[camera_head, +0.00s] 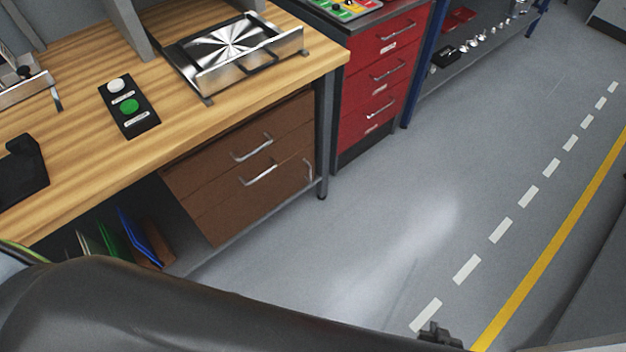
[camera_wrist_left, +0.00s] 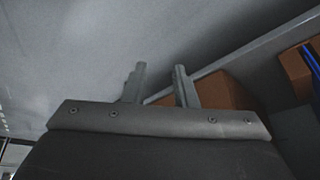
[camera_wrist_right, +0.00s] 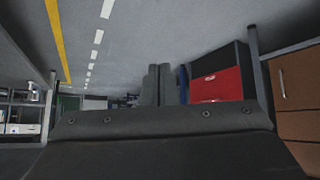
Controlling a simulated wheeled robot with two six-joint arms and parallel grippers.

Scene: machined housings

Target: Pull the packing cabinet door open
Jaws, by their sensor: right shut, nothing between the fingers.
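The brown cabinet (camera_head: 240,165) stands under the wooden bench. Two drawers with horizontal handles sit above a lower door panel (camera_head: 265,200), which has an upright handle (camera_head: 308,169) near its right edge. The door looks closed.
A red drawer cabinet (camera_head: 380,75) stands right of the bench, past a bench leg (camera_head: 323,130). Folders (camera_head: 138,238) stand on the low shelf left of the brown cabinet. My dark arm crosses the lower left of the head view. The grey floor (camera_head: 400,220) is clear.

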